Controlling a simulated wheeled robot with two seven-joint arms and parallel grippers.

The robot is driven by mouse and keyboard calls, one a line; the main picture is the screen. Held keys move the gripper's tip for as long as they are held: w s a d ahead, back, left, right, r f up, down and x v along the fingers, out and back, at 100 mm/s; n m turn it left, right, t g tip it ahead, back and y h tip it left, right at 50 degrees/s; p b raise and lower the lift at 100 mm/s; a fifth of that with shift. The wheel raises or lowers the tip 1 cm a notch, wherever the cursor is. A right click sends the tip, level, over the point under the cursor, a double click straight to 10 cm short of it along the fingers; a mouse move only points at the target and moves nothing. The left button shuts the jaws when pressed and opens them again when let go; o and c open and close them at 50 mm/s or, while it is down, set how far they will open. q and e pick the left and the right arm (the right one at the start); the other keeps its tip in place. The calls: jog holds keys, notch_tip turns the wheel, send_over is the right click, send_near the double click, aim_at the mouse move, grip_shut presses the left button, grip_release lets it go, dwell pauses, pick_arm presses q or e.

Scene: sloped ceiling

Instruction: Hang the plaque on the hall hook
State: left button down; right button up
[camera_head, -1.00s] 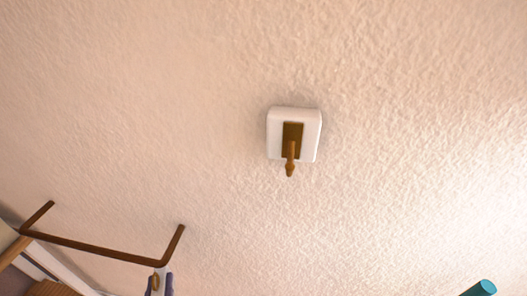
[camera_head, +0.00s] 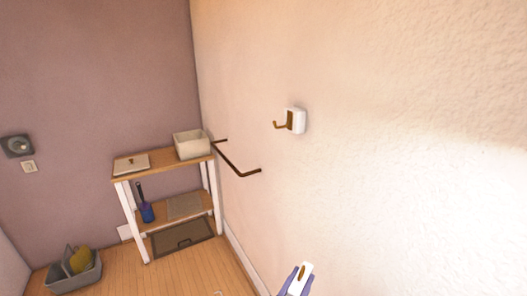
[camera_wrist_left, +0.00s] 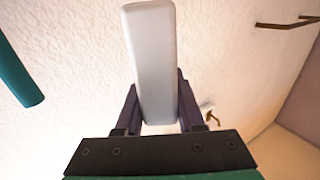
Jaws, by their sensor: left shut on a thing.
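The hall hook is a brown peg on a white plate (camera_head: 295,121), fixed to the pale textured wall right of centre in the head view. Its brown peg also shows small in the left wrist view (camera_wrist_left: 212,118), beyond the right finger. My left gripper (camera_head: 298,282) is at the bottom of the head view, below the hook and apart from it. Its purple fingers are shut on the plaque (camera_wrist_left: 154,60), a white slab seen narrow in the wrist view. A brown mark shows on it in the head view. My right gripper is not in view.
A brown rail (camera_head: 238,168) sticks out from the wall left of the hook. A shelf unit (camera_head: 150,165) with a pale bin (camera_head: 191,144) stands in the corner. A grey caddy (camera_head: 75,278) is on the floor. The wall around the hook is bare.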

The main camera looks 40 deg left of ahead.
pick_arm(q)
jog(key=w+a+r+n+g+y+p, duration=0.3)
jog(key=a+r+n+g+y, duration=0.15)
jog(key=a+r, duration=0.45)
jog(key=w+a+r+n+g+y+p, duration=0.45)
jog(key=a+r, duration=0.35)
jog(key=r, duration=0.2)
jog(key=w+a+r+n+g+y+p, duration=0.25)
jog(key=a+r+y, duration=0.25)
jog(key=a+r, duration=0.4)
jog(key=w+d+f+b, duration=0.1)
jog(key=w+d, duration=0.2)
jog(key=w, duration=0.5)
jog(key=shift+d+f+n+g, duration=0.35)
jog(key=shift+n+g, duration=0.1)
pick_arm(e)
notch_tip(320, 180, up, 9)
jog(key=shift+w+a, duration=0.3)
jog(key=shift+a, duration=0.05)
